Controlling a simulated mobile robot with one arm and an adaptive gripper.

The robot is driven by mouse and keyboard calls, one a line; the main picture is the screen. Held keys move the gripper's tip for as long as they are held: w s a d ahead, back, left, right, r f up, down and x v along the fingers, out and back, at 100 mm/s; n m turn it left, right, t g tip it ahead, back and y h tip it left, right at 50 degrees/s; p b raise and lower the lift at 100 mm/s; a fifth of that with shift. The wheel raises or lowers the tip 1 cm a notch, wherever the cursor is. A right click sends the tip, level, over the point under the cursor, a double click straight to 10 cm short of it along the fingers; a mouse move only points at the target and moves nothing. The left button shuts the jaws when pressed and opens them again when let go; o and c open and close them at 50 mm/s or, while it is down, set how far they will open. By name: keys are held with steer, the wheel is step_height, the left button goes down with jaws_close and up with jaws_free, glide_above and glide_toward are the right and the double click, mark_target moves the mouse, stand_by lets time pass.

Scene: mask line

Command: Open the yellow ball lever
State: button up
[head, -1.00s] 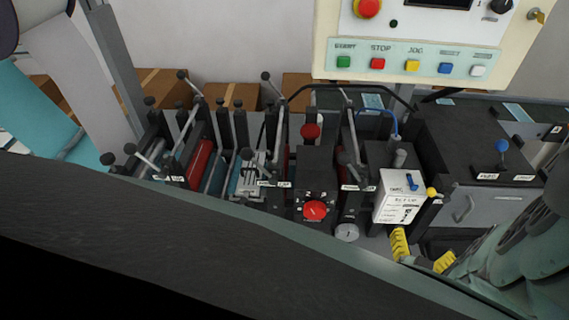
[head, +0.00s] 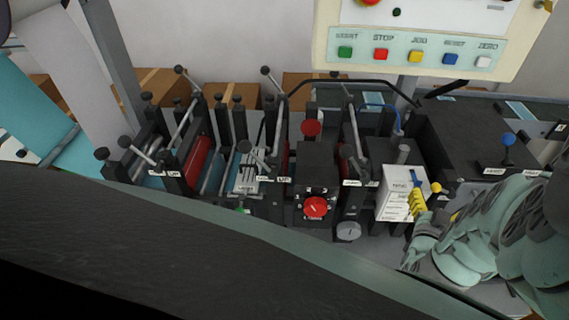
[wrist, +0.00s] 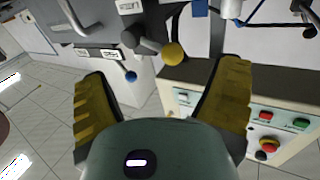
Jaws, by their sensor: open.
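The yellow ball (head: 436,187) of the lever sits at the right side of the white labelled box on the machine. In the wrist view the yellow ball (wrist: 174,53) is on the end of a thick dark grey lever arm, between the fingertip ends and slightly right of centre. My gripper (head: 433,201) is at the machine's right front, its yellow fingers close to the ball. In the wrist view my gripper (wrist: 165,72) is open and empty, one finger on each side of the ball. I see no contact with the ball.
The white box (head: 396,202) stands just left of the ball. A blue ball lever (head: 508,139) is on the dark housing at the right. A control panel (head: 420,50) with coloured buttons hangs above. Dark posts and rollers fill the left.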

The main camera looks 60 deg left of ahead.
mark_target(440, 190)
steer(key=shift+x, duration=2.25)
steer(key=shift+a, duration=0.1)
steer(key=shift+c, duration=0.3)
steer(key=c, duration=1.3)
steer(key=shift+s+f+n+t+b, duration=0.1)
steer(key=shift+f+n+t+b, duration=0.3)
steer(key=shift+f+n+b, duration=0.25)
steer(key=shift+c, duration=0.2)
steer(key=shift+n+b, duration=0.55)
steer(key=o, duration=1.4)
steer(key=shift+r+y, duration=0.1)
steer(key=shift+y, duration=0.3)
